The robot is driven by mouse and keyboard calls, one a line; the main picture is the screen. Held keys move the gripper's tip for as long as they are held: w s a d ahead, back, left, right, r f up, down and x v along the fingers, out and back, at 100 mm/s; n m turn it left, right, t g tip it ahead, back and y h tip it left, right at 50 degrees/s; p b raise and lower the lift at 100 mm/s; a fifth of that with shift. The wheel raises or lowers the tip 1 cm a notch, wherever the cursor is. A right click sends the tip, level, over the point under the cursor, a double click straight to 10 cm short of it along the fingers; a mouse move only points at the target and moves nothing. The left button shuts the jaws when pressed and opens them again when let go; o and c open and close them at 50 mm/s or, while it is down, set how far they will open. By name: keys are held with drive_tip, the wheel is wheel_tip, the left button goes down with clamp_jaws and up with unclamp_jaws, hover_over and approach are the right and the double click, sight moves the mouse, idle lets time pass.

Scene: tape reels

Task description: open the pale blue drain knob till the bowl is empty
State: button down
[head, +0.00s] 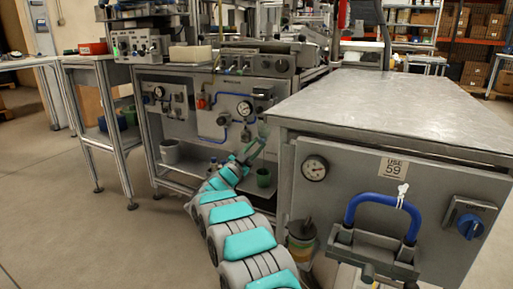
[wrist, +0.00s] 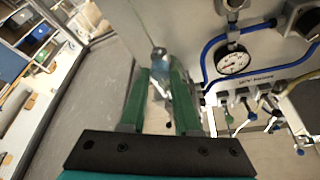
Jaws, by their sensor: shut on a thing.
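My gripper (head: 256,146) reaches out to the front of the machine at the middle of the head view, close to a gauge panel. In the wrist view its two green fingers (wrist: 160,74) are closed around a small pale blue knob (wrist: 160,64) with a grey metal end. The fingers hide part of the knob, and I cannot tell how far it is turned. I cannot make out the bowl or its level in either view.
A steel-topped cabinet (head: 395,105) with a blue handle (head: 384,200) stands close at the right. A round gauge (wrist: 233,60) and blue tubing are beside the knob. The floor at left is clear.

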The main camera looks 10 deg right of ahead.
drive_tip(key=c, duration=0.6)
unclamp_jaws()
drive_tip(key=v, duration=0.7)
drive_tip(key=shift+s+a+f, duration=0.1)
drive_tip(key=shift+s+a, duration=0.15)
drive_tip(key=shift+s, duration=0.05)
